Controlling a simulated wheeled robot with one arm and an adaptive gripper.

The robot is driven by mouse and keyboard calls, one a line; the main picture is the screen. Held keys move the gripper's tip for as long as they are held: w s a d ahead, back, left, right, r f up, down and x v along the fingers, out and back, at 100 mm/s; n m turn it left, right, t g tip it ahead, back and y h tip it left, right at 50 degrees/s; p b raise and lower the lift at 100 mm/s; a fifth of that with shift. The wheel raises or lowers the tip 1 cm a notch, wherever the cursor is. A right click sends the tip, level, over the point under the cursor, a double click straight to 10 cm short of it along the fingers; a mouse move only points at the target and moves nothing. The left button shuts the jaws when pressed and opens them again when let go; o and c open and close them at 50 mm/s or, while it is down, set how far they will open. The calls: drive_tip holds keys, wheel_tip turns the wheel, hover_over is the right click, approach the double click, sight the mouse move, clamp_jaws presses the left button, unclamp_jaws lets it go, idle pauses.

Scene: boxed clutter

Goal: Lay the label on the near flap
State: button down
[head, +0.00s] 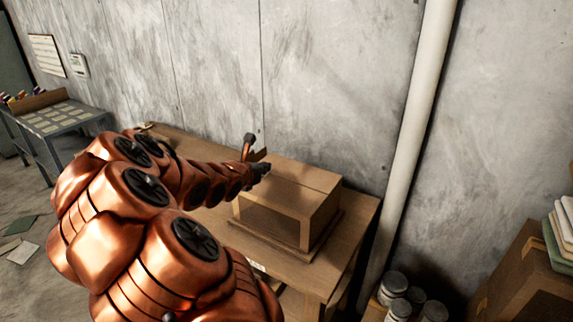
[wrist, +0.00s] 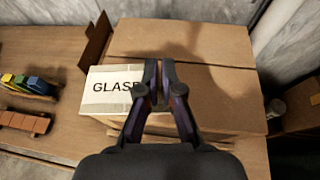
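A closed cardboard box (head: 290,205) stands on the wooden table. In the wrist view its top shows a far flap (wrist: 185,40) and a near flap (wrist: 215,95), with a seam between them. A white label (wrist: 110,90) with black letters reading "GLAS" is at the near flap's left end and juts past the box's left edge. My gripper (wrist: 162,70) is over the near flap, its fingers nearly together at the label's right end and hiding its last letters. It seems shut on the label. Whether the label touches the flap is unclear. The head view shows my gripper (head: 262,167) above the box's left part.
A brown panel (wrist: 97,40) stands up at the box's left. Toy-like coloured blocks (wrist: 28,85) and a brown block row (wrist: 25,122) lie on the table (wrist: 50,55) to the left. A white pipe (head: 415,110) and jars (head: 394,286) are right of the table.

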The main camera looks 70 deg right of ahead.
drive_tip(key=m+g, duration=0.2)
hover_over(286, 194)
drive_tip(key=shift+s+f+b, duration=0.15)
drive_tip(key=shift+f+b, duration=1.7)
drive_tip(key=shift+f, duration=0.65)
drive_tip(key=shift+f+b, duration=1.15)
drive_tip(key=shift+b, duration=0.2)
drive_tip(key=c, duration=1.2)
unclamp_jaws()
drive_tip(key=shift+c, duration=0.2)
drive_tip(key=shift+r, duration=0.1)
drive_tip(key=shift+r+p, duration=2.7)
drive_tip(key=shift+r, duration=0.8)
